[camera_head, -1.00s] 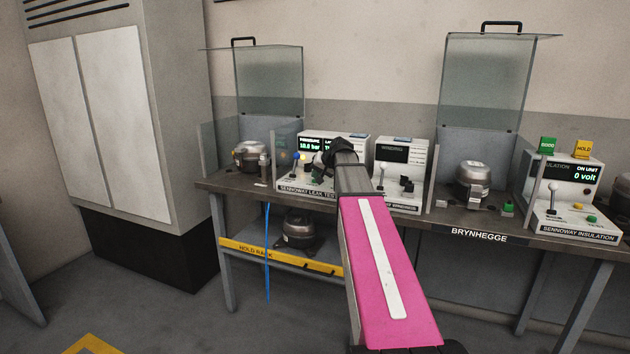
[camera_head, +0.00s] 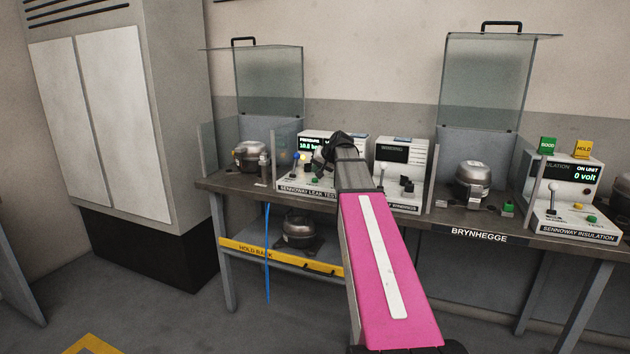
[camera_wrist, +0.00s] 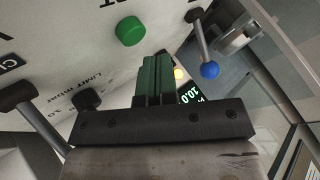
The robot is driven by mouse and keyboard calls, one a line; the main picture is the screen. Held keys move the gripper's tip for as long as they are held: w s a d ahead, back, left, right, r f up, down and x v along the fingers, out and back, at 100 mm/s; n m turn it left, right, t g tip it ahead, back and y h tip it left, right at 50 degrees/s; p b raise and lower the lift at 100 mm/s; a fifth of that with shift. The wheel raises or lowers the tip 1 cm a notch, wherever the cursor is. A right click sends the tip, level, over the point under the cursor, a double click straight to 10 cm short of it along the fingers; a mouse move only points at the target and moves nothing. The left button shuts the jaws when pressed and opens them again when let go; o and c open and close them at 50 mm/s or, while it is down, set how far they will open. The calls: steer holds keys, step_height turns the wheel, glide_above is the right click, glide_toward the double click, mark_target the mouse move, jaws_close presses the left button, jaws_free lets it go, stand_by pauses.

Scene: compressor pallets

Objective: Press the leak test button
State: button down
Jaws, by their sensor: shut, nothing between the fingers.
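The leak tester (camera_head: 305,187) is a white box on the bench, labelled SENNOWAY LEAK TEST, with a lit green display. A round green button (camera_wrist: 130,31) stands out from its white panel in the wrist view. The wrist view also shows a blue-knobbed lever (camera_wrist: 209,70) and a small yellow lamp (camera_wrist: 180,73). My gripper (camera_wrist: 156,62) has its green fingers shut together and empty. The fingertips appear just beside the green button, with a visible gap in the picture. In the head view my wrist hides part of the tester, and the fingertips cannot be made out.
A compressor (camera_head: 250,156) sits left of the tester inside a guard with its clear cover (camera_head: 270,80) raised. Another tester (camera_head: 400,178) stands close on the right. A black knob (camera_wrist: 86,99) and dark lever (camera_wrist: 18,95) are near my fingers in the wrist view.

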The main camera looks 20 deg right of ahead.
mark_target(316, 179)
steer(key=shift+r, duration=2.35)
